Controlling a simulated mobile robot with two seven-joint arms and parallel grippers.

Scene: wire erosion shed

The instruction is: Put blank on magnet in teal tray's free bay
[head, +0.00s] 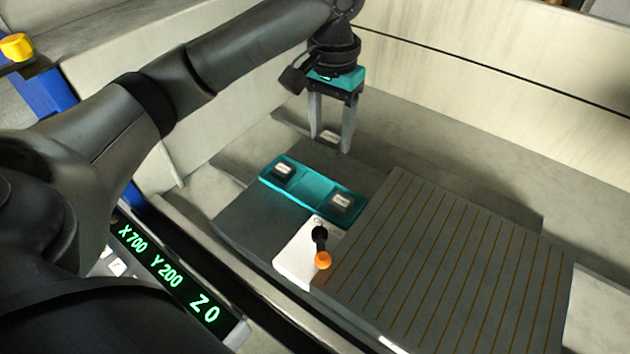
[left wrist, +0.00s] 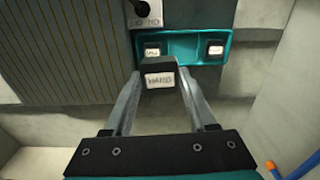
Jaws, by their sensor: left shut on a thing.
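My left gripper (head: 332,145) is shut on a dark blank (left wrist: 159,75) with a white label, held in the air above and behind the teal tray (head: 311,190). The blank also shows between the fingertips in the head view (head: 329,137). The tray holds two dark labelled blocks, one in the left bay (head: 284,170) and one in the right bay (head: 340,202). The middle bay looks empty. The tray's wall also shows in the left wrist view (left wrist: 228,38). The magnet (head: 450,265), a grey plate with brown stripes, has a bare top. My right gripper is not in view.
A white switch box (head: 293,262) with an orange-knobbed lever (head: 322,260) stands beside the magnet, close to the tray. A green-lit readout (head: 165,270) is at the lower left. Pale walls enclose the back and right.

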